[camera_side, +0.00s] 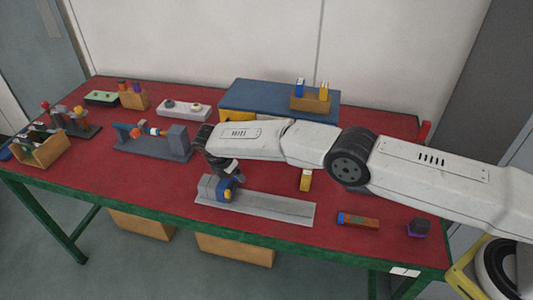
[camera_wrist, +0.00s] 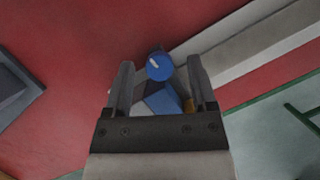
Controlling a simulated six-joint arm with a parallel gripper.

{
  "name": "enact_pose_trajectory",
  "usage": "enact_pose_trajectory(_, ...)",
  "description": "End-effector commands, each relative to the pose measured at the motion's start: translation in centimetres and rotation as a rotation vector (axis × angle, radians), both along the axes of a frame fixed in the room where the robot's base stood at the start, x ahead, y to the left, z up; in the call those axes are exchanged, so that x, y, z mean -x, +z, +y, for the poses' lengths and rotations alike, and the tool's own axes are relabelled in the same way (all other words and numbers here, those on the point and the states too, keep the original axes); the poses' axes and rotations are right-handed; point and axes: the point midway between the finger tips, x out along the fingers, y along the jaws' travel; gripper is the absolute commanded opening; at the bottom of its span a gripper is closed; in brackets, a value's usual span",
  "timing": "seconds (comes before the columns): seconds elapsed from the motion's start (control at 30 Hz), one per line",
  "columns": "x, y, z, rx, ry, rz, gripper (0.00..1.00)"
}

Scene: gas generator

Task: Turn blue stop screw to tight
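The blue stop screw (camera_wrist: 159,66) shows in the wrist view as a round blue knob with a white mark on its face. It sits between the two fingertips of my gripper (camera_wrist: 160,75), with a visible gap on each side. My gripper is open and holds nothing. A blue block (camera_wrist: 162,101) lies below the knob in that view, partly covered by the gripper. In the side view my gripper (camera_side: 226,172) points down just above the blue block (camera_side: 227,188) on the left end of a grey rail (camera_side: 275,206). I cannot make out the screw there.
A dark grey fixture (camera_side: 150,142) with small coloured parts stands left of my gripper. A blue box (camera_side: 255,95) stands behind my arm. An orange-brown block (camera_side: 358,220) and a dark knob (camera_side: 418,227) lie to the right. The red table is clear in front of the left fixture.

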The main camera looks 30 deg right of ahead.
Motion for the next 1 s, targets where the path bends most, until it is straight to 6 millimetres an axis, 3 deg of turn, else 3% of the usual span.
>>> enact_pose_trajectory(0.37,0.1,0.8,0.4,-0.002,0.002,-0.002,0.73)
enact_pose_trajectory(1.0,0.9,6.9,2.8,-0.001,0.0,0.0,0.73)
